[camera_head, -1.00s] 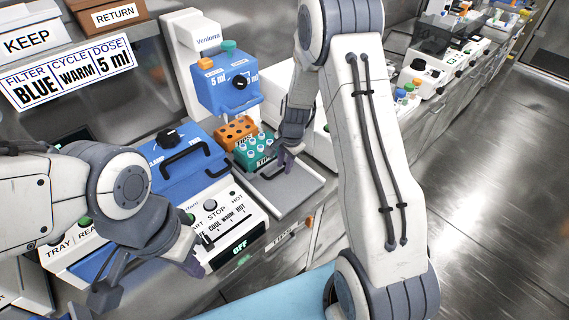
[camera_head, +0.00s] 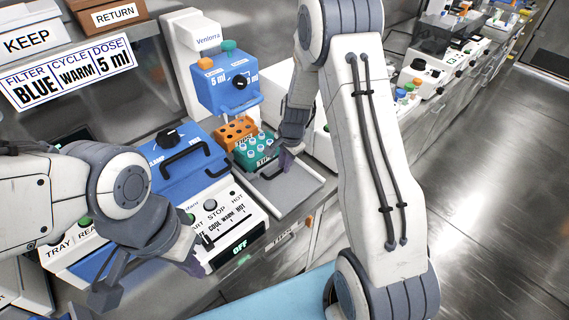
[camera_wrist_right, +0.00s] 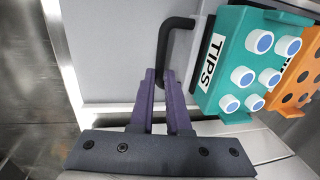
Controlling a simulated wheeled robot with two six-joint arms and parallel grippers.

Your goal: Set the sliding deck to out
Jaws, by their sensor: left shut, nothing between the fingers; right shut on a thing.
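The sliding deck is a flat grey plate (camera_head: 297,190) in front of the blue Venlorra machine (camera_head: 228,85), with a black bar handle (camera_wrist_right: 180,24) on top. It carries a teal TIPS rack (camera_head: 254,152) with white-and-blue tips and an orange rack (camera_head: 236,131) behind it. My right gripper (camera_head: 286,160) is at the handle; in the right wrist view its purple fingers (camera_wrist_right: 161,78) are shut around the bar. The arm hides part of the deck's right side. My left gripper (camera_head: 191,262) is shut and empty, low in front of the white control panel.
A blue-lidded machine (camera_head: 178,165) with a black handle and knob stands left of the deck; its white panel (camera_head: 222,220) reads OFF. A sign (camera_head: 68,72) reads blue, warm, 5 ml. KEEP and RETURN bins (camera_head: 108,14) are at upper left. Open floor lies at right.

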